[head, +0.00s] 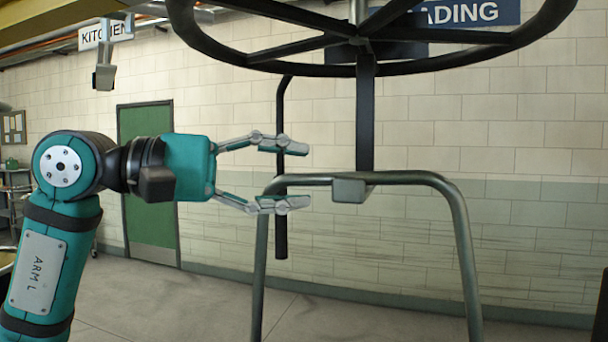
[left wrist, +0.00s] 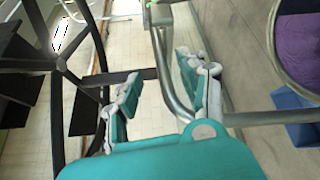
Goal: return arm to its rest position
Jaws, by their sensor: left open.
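My left arm comes in from the left in the head view, with its teal upper part marked "ARM L" and its forearm level. My left gripper (head: 298,176) points right with its two grey-and-teal fingers wide apart. I see nothing held between them. In the left wrist view the gripper (left wrist: 160,75) also shows open, with a grey metal tube beyond the gap. My right gripper is not in view.
A black spoked ring (head: 240,60) hangs above the gripper on a dark post (head: 365,120). A grey tube frame (head: 460,230) stands to the right. A black rod (head: 281,238) crosses the finger area; its depth is unclear. A purple round thing (left wrist: 303,45) shows in the wrist view.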

